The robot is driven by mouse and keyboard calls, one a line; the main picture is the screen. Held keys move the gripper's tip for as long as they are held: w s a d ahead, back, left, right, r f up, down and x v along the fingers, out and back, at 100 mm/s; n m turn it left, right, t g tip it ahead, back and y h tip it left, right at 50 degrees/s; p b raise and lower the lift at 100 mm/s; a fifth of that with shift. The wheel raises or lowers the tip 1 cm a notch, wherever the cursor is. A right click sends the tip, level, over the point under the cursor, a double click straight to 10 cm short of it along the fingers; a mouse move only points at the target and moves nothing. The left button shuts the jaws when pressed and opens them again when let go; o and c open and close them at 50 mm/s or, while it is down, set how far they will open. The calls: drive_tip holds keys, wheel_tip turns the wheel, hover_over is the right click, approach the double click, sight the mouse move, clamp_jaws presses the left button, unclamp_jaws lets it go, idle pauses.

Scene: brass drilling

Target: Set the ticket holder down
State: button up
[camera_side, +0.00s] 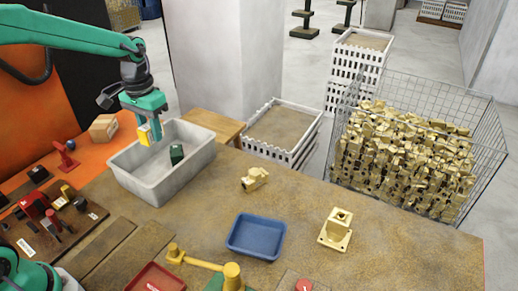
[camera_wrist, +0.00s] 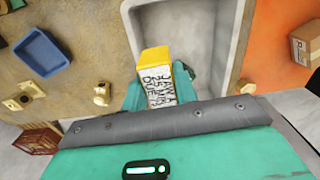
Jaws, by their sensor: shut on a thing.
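The ticket holder (camera_side: 145,136) is a small yellow block. The bin (camera_wrist: 133,30) also shows beyond the holder in the wrist view.
A dark green block (camera_side: 177,154) lies inside the bin. A blue tray (camera_side: 257,236), a loose brass fitting (camera_side: 255,178) and a flanged brass fitting (camera_side: 336,230) are on the bench. The bench between bin and blue tray is mostly clear.

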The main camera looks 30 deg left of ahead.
drive_tip(key=d, duration=0.1)
drive_tip(key=d+r, duration=0.1)
drive_tip(key=s+d, duration=0.1)
drive_tip(key=shift+d+r, duration=0.35)
idle(0.6)
hover_over(185, 216)
wheel_tip(185, 216, down, 9)
drive_tip(key=shift+f, duration=4.8)
drive_tip(key=shift+f, duration=0.15)
drive_tip(key=o, duration=1)
